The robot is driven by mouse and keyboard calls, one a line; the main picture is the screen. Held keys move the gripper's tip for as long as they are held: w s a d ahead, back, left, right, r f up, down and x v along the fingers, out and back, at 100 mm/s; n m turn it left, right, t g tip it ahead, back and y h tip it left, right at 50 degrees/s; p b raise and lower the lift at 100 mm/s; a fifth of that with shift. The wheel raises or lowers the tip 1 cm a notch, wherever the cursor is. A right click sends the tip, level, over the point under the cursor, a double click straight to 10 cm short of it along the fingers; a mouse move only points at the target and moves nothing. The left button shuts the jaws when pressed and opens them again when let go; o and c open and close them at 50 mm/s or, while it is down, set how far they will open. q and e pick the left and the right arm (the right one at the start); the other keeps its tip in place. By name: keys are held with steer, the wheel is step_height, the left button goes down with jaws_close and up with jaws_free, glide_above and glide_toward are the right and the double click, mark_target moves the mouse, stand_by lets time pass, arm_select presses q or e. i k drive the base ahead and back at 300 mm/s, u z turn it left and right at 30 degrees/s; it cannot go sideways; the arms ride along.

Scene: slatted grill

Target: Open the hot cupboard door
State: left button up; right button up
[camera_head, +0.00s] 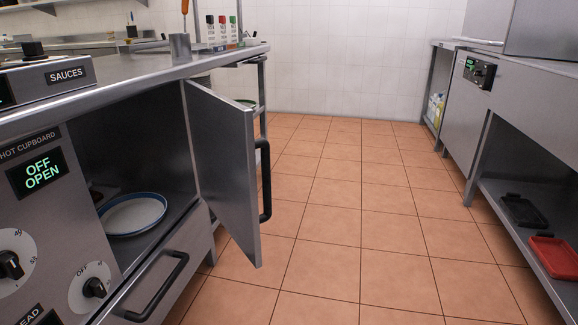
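The hot cupboard (30,225) stands at the left of the head view, with a lit panel (36,175) that reads "OFF OPEN". Its grey metal door (222,165) stands open, swung outward on its right-hand side into the aisle. A black bar handle (265,182) is on the door's free edge. Inside the cupboard a white plate with a blue rim (133,213) lies on the floor of the compartment. Neither of my grippers is in view.
Below the cupboard, a drawer with a black handle (155,290) appears to stick out slightly. A counter with a lower shelf (500,215) runs along the right, holding a red tray (555,255) and a dark tray (523,211). The tiled aisle (345,210) between is clear.

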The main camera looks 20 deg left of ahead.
mark_target(225, 144)
steer(key=u, duration=0.5)
steer(key=i, duration=0.95)
steer(key=u, duration=0.75)
